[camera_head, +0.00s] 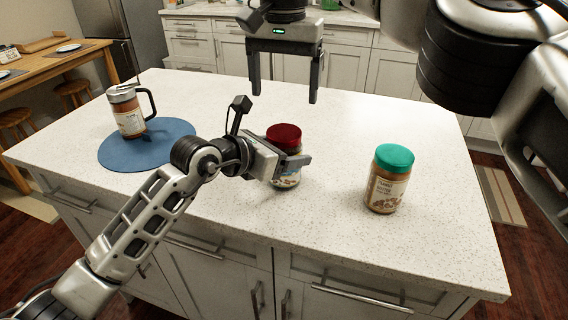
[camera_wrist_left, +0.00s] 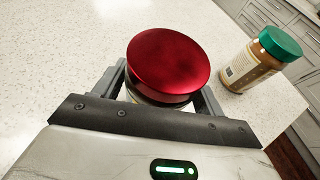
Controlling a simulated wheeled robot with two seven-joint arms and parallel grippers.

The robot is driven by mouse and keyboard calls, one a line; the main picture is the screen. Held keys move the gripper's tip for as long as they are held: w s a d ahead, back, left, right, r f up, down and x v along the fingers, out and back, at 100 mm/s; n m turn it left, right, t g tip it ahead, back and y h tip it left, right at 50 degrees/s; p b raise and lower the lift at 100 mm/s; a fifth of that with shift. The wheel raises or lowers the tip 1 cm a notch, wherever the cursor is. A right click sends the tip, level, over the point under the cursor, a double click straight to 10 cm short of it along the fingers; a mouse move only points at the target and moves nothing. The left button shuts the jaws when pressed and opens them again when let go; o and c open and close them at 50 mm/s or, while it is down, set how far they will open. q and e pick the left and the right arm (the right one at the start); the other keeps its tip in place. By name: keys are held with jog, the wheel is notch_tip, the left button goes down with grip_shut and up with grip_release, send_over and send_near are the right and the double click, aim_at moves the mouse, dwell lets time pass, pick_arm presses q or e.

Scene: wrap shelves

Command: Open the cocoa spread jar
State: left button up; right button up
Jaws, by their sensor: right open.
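The cocoa spread jar (camera_head: 287,180) stands upright on the white counter near its front edge, its dark red lid (camera_head: 284,136) on. My left gripper (camera_head: 294,166) reaches in from the left at the height of the jar's body, below the lid. In the left wrist view the red lid (camera_wrist_left: 168,62) sits between the two fingers, which appear shut on the jar's sides; the contact is hidden under the lid. My right gripper (camera_head: 283,96) hangs open and empty, fingers down, above the counter behind the jar.
A peanut butter jar (camera_head: 387,182) with a green lid stands to the right, clear of the left gripper. A brown jug with a handle (camera_head: 127,112) stands on a round blue mat (camera_head: 172,152) at the left.

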aim_at(284, 132)
pick_arm(q)
grip_shut()
pick_arm(e)
jog(key=m, duration=0.6)
jog(key=shift+d, duration=0.1)
jog(key=m, duration=0.5)
jog(key=shift+d+f, duration=0.1)
jog(key=m, duration=0.7)
jog(key=shift+d, duration=0.1)
jog(key=m, duration=0.5)
jog(key=shift+w, duration=0.1)
jog(key=m, duration=0.5)
jog(key=shift+f, duration=0.1)
jog(key=m, duration=1.4)
jog(key=shift+a+m, duration=0.2)
jog(key=shift+m, duration=0.1)
jog(key=m, duration=0.6)
jog(key=shift+a+m, duration=0.1)
jog(key=shift+m, duration=0.3)
jog(key=shift+f, duration=3.8)
